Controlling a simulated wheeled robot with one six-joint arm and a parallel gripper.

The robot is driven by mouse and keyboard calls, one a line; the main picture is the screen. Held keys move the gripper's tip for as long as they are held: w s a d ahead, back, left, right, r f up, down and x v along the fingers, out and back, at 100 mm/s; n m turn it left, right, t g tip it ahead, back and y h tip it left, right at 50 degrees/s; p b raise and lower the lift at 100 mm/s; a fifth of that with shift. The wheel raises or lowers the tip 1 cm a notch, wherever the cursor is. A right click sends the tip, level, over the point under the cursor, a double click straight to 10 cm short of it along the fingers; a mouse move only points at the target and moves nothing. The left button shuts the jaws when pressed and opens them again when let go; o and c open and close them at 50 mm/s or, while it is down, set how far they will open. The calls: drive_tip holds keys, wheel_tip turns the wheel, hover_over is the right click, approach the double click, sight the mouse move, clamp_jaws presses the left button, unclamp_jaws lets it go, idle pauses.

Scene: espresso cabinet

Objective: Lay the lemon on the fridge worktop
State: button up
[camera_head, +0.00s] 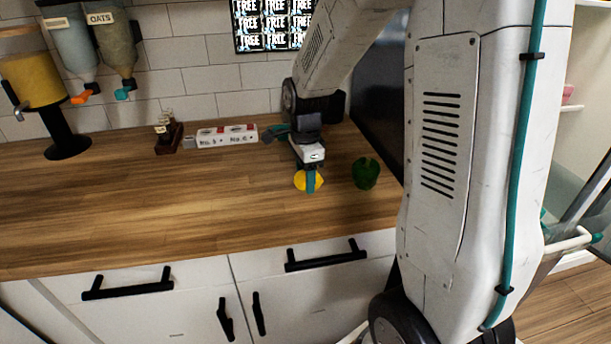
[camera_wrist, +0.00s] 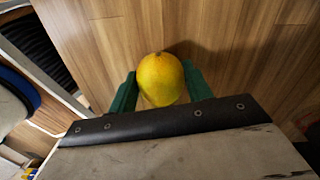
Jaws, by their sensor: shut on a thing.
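The yellow lemon (camera_head: 300,181) is at my gripper (camera_head: 309,180), over the wooden worktop (camera_head: 150,205) towards its right end. In the wrist view the lemon (camera_wrist: 160,78) sits between the two green fingers of my gripper (camera_wrist: 160,92), which are shut on it from both sides. Wood grain and a soft shadow lie behind the lemon on the worktop (camera_wrist: 100,60). I cannot tell whether the lemon touches the wood or hangs just above it. In the head view a finger hides part of the lemon.
A dark green round vegetable (camera_head: 366,173) stands right of the lemon. A white power strip (camera_head: 226,136) and a small dark stand (camera_head: 168,135) are by the tiled wall. A yellow-filled dispenser (camera_head: 35,80) is at the left. The worktop's left and middle are clear.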

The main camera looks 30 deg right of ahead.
drive_tip(key=shift+f, duration=0.15)
drive_tip(key=o, duration=1)
wheel_tip(320, 180, up, 12)
drive_tip(key=s+a+r+n, duration=0.1)
drive_tip(key=s+a+n, duration=0.2)
drive_tip(key=s+n, duration=0.4)
drive_tip(key=s+a+r+n+t, duration=0.1)
drive_tip(key=s+a+n, duration=0.2)
drive_tip(key=s+n, duration=0.4)
drive_tip(key=s+a+r+n, duration=0.1)
drive_tip(key=s+a+n, duration=0.2)
drive_tip(key=s+n, duration=0.3)
drive_tip(key=s, duration=0.4)
drive_tip(key=shift+a+n, duration=0.15)
drive_tip(key=shift+n, duration=0.25)
